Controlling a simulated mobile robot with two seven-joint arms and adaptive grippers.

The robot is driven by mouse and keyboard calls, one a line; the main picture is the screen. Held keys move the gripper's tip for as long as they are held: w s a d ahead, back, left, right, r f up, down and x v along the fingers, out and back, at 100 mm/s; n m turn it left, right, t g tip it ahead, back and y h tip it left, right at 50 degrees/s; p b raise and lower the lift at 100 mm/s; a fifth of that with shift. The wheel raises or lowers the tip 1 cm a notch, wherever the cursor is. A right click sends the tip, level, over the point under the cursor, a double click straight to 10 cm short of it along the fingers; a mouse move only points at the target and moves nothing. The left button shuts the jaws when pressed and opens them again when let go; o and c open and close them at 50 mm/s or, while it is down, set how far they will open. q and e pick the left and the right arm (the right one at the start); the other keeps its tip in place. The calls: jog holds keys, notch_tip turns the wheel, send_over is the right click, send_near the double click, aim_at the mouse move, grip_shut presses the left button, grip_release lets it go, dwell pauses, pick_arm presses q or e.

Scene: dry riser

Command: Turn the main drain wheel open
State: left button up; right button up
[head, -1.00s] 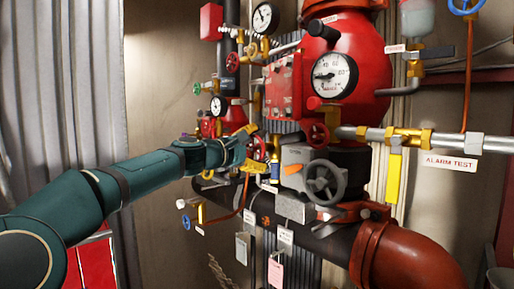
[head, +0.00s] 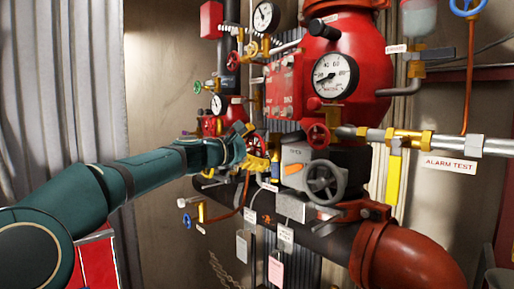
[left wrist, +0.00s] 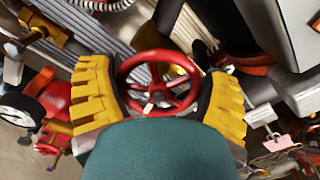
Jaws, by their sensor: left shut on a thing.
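A red spoked handwheel (left wrist: 157,86) sits between the yellow fingers of my left gripper (left wrist: 158,98) in the left wrist view. One finger is on each side of its rim, and the gripper is shut on it. In the head view my left gripper (head: 251,147) reaches in from the left to this wheel (head: 259,142), low on the red riser pipework. The gripper partly hides the wheel there. I cannot read a label naming the wheel. My right gripper is not in view.
A grey handwheel (head: 325,180) and another red handwheel (head: 318,136) stand to the right. Below are a dark pipe (head: 325,238), hanging tags (head: 276,270) and a small blue handwheel (head: 187,221). A pressure gauge (head: 335,76) is above. A grey curtain (head: 60,80) hangs at left.

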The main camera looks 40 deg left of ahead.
pick_arm(q)
jog(key=o, duration=1)
jog(key=shift+f, duration=0.1)
jog(key=shift+s, duration=0.1)
jog(key=s, duration=0.8)
jog(key=s+a, duration=0.1)
jog(key=s, duration=0.3)
jog(key=shift+w, duration=0.1)
